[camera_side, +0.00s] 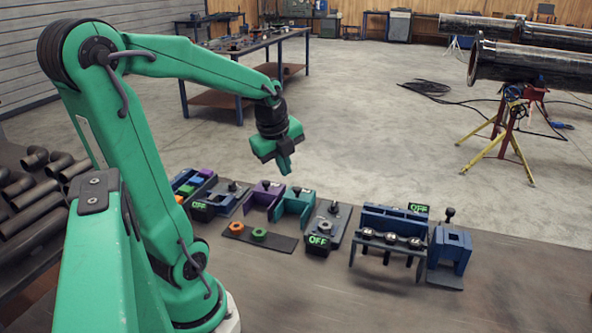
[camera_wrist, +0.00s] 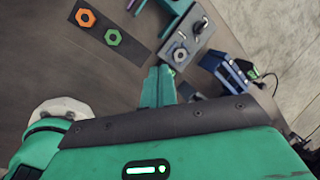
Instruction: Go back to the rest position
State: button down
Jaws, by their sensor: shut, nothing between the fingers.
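My gripper (camera_side: 285,165) is green and hangs above the table, pointing down, with its fingers together and nothing between them. In the wrist view the closed fingers (camera_wrist: 159,86) show at the middle, above the table surface. It is apart from the fixtures below it. Under it in the side view stand a purple bracket (camera_side: 263,195) and a teal bracket (camera_side: 294,207). A dark strip (camera_side: 270,241) in front of them carries an orange nut (camera_side: 237,228) and a green nut (camera_side: 259,234).
A grey box with an OFF display (camera_side: 318,240) stands right of the teal bracket. Further right are a blue rack (camera_side: 396,217) and a blue holder (camera_side: 452,248). Dark pipe elbows (camera_side: 35,187) lie at the left. The table front (camera_side: 330,295) is clear.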

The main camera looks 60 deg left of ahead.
jog(key=s+d+r+n+t+h, duration=0.1)
jog(key=s+d+r+n, duration=0.1)
jog(key=d+n, duration=0.6)
jog(key=s+d+r+n+t+h, duration=0.1)
jog(key=s+d+r+n, duration=0.1)
jog(key=d+n, duration=0.6)
jog(key=shift+s+d+t, duration=0.3)
jog(key=shift+s+d, duration=0.1)
jog(key=shift+d, duration=0.35)
